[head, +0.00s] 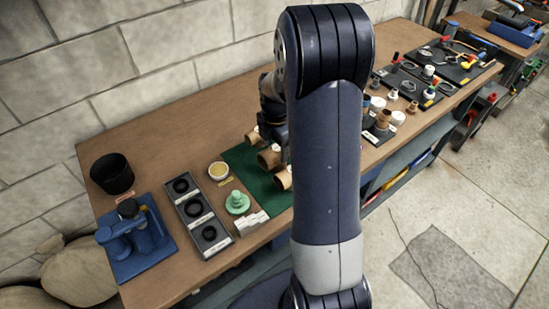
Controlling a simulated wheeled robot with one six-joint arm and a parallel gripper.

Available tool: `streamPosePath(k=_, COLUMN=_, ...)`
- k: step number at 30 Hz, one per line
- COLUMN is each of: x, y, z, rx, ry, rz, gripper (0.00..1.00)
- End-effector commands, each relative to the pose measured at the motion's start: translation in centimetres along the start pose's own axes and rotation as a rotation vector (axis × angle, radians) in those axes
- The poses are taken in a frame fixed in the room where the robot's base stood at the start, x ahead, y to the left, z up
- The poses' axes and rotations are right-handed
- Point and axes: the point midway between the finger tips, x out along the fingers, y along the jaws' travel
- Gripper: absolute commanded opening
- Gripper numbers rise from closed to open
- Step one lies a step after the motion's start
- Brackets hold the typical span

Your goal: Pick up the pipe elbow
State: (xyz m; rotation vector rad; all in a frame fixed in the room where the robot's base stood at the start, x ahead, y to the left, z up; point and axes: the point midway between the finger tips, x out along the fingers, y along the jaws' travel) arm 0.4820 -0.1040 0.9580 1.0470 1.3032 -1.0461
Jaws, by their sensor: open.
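Several tan pipe pieces stand at the green mat: one at the back (253,136), one in the middle (269,158) and one at the front (283,179). They look like short curved fittings, but my arm hides their right sides, so I cannot tell which is the pipe elbow. My gripper (274,139) is open and points down just above or beside these pieces. My upper arm hides most of it, and its fingertips do not show clearly. I cannot tell whether it touches a piece.
The green mat (243,163) lies on a wooden bench. Left are a green fitting (238,203), a round dish (218,171), a grey tray with black rings (209,253), a black cup (112,174) and a blue device (135,237). Dark trays (400,91) with small parts lie right.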

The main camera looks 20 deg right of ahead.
Motion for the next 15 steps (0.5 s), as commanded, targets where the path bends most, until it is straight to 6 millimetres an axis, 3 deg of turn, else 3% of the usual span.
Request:
streamPosePath(k=9, x=4.0, y=-0.1, z=-0.4, rx=0.0, ry=0.002, rz=-0.004, gripper=0.65)
streamPosePath(k=15, x=4.9, y=-0.1, z=-0.4, rx=0.0, ry=0.001, rz=-0.002, gripper=0.65)
